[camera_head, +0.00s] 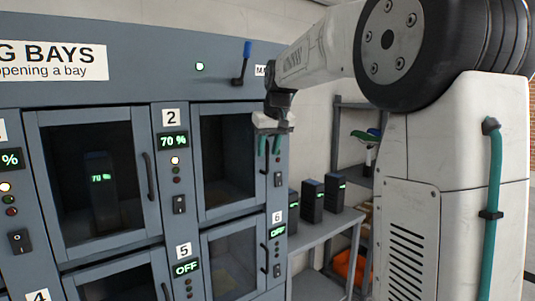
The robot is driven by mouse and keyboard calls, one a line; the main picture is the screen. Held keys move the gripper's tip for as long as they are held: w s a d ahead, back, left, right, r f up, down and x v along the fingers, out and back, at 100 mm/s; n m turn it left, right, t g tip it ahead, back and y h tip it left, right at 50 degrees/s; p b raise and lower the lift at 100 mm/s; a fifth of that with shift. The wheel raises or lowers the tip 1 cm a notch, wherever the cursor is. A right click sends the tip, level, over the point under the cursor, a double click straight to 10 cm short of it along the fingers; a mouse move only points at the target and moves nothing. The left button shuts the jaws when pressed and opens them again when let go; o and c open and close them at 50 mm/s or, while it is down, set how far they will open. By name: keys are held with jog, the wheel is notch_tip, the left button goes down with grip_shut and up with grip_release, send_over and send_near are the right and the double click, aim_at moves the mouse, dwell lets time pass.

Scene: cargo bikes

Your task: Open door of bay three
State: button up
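Bay three's door (227,165) is the upper right glazed door, in a grey-blue frame, and it looks shut. Its dark vertical handle (264,172) is on the door's right side, with the upper part covered by my gripper. My gripper (270,146) hangs in front of the handle and the panel to its right, with two teal fingers pointing down and a gap between them. It seems empty; I cannot tell whether it touches the handle. Bay three's number label and display are hidden behind it. A dark switch (278,179) shows below.
Bay two's shut door (98,180) holds a battery, with its panel reading 70 %. Bays five and six read OFF. A blue-tipped lever (243,62) and green lamp sit above. Right of the cabinet, a bench (325,228) bears several black batteries (312,201).

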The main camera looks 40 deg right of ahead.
jog(key=shift+x, duration=1.1)
grip_shut()
jog(key=shift+s, duration=0.1)
